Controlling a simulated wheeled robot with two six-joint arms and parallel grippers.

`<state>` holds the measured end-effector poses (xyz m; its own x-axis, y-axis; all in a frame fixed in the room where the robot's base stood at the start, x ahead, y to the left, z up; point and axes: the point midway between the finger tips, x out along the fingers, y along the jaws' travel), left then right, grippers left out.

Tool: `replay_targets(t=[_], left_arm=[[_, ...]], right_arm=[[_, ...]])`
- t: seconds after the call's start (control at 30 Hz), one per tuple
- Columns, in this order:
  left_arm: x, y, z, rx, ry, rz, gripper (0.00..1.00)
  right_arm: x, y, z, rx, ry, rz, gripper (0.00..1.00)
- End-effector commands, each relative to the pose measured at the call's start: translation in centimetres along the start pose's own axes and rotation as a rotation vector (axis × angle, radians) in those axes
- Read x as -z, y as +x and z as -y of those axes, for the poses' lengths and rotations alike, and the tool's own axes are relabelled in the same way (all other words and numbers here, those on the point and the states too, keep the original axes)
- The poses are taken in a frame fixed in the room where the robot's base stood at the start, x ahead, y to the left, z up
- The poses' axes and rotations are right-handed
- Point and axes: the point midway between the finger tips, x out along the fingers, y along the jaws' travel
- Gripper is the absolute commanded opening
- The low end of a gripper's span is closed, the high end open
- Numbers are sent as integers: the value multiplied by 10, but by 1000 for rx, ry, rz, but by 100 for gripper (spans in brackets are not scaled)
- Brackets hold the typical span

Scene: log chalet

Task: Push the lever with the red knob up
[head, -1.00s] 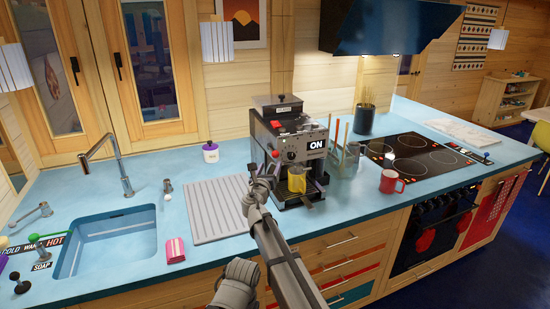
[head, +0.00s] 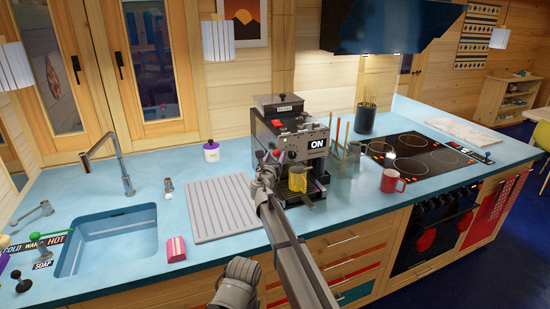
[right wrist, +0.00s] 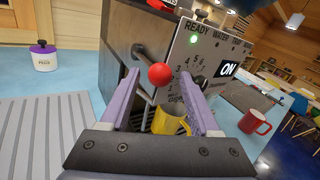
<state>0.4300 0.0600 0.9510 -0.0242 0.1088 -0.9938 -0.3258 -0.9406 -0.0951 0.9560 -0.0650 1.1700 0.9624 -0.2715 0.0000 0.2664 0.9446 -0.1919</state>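The lever's red knob (right wrist: 160,75) is a round ball on a thin metal rod at the left side of the coffee machine (head: 290,130). In the right wrist view it shows between the fingertips of my right gripper (right wrist: 162,85), which stand apart on either side of it. Contact cannot be told. In the head view, my right gripper (head: 267,163) is at the machine's front left and largely covers the lever.
A yellow cup (head: 298,180) stands in the machine, just beyond my fingers. A red mug (head: 390,181) and the hob (head: 420,154) are to the right. A ribbed drainboard (head: 222,207) and a white jar (head: 211,152) are to the left.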

Motion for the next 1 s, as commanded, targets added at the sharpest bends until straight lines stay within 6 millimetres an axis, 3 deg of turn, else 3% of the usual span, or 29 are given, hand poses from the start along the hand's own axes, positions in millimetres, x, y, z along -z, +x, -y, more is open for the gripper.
replay_targets(t=[0.07, 0.53, 1.0], left_arm=[[0, 0, 0, 0, 0, 0, 45], [0, 0, 0, 0, 0, 0, 45], [0, 0, 0, 0, 0, 0, 45]], right_arm=[[0, 0, 0, 0, 0, 0, 53], [0, 0, 0, 0, 0, 0, 0], [0, 0, 0, 0, 0, 0, 0]])
